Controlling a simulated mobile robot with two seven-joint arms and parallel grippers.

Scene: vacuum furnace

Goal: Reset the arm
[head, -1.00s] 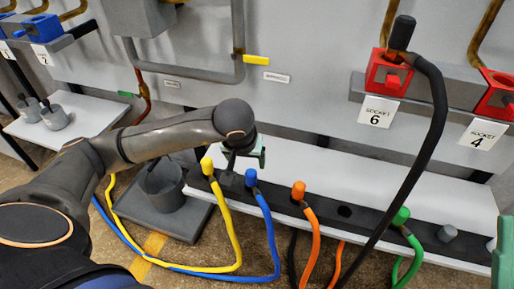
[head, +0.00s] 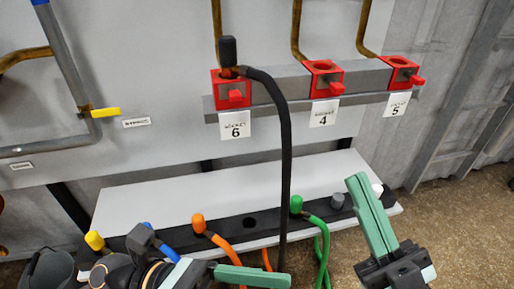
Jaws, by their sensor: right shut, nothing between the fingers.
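My right gripper (head: 363,195) is at the lower right, its green fingers together and pointing up, with nothing between them. It is in front of the right end of the cable rack and appears clear of the cables. My left arm (head: 125,272) is partly cut off by the frame and overlaps the left part of the rack.
Red sockets 6 (head: 229,101), 4 (head: 326,89) and 5 (head: 401,80) line the wall. A black cable (head: 286,150) hangs from socket 6. The black rack (head: 268,217) holds yellow, blue, orange and green plugs. The white shelf (head: 235,181) behind it is clear.

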